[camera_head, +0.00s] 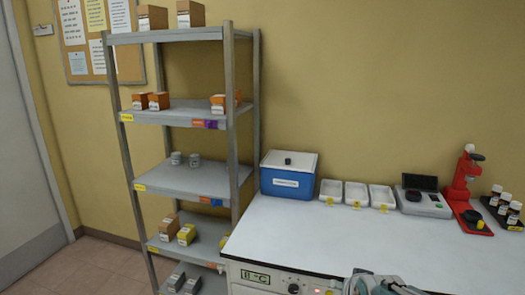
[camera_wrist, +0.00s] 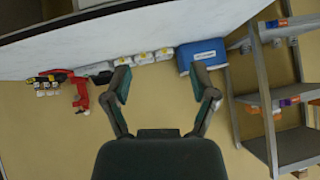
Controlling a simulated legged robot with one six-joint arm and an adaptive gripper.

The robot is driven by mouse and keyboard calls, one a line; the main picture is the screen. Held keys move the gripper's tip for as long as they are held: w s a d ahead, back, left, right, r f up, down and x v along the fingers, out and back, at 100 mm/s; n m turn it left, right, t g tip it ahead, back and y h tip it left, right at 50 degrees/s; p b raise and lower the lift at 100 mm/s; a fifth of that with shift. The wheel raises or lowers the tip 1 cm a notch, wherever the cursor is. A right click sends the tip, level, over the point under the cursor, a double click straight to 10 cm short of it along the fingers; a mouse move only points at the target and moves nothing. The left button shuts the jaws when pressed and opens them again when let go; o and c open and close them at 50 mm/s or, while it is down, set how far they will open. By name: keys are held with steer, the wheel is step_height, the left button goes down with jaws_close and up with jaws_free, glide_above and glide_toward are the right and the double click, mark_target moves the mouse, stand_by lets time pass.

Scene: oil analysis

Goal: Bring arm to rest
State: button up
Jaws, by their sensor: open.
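My gripper (camera_wrist: 165,101) is open in the wrist view, with nothing between its two fingers. The wrist view is upside down, with the white worktop (camera_wrist: 170,22) along the top. In the head view part of my arm (camera_head: 378,284) shows at the bottom edge, over the front of the worktop (camera_head: 340,238). The gripper's fingertips cannot be made out there.
A blue box with a white lid (camera_head: 288,175) stands at the worktop's back left. White trays (camera_head: 356,194), a grey device (camera_head: 423,201), a red stand (camera_head: 463,180) and small bottles (camera_head: 503,206) line the back. A metal shelf (camera_head: 190,115) stands left. The worktop's middle is clear.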

steer(key=s+a+r+n+g, duration=0.1)
steer(key=s+r, duration=0.1)
steer(key=s, duration=0.7)
steer(key=s+a+r+n+g, duration=0.2)
steer(key=s+r, duration=0.1)
steer(key=s, duration=0.6)
steer(key=shift+a+n+g+y, duration=0.2)
steer(key=shift+n+g+y, duration=0.1)
steer(key=shift+y, duration=0.1)
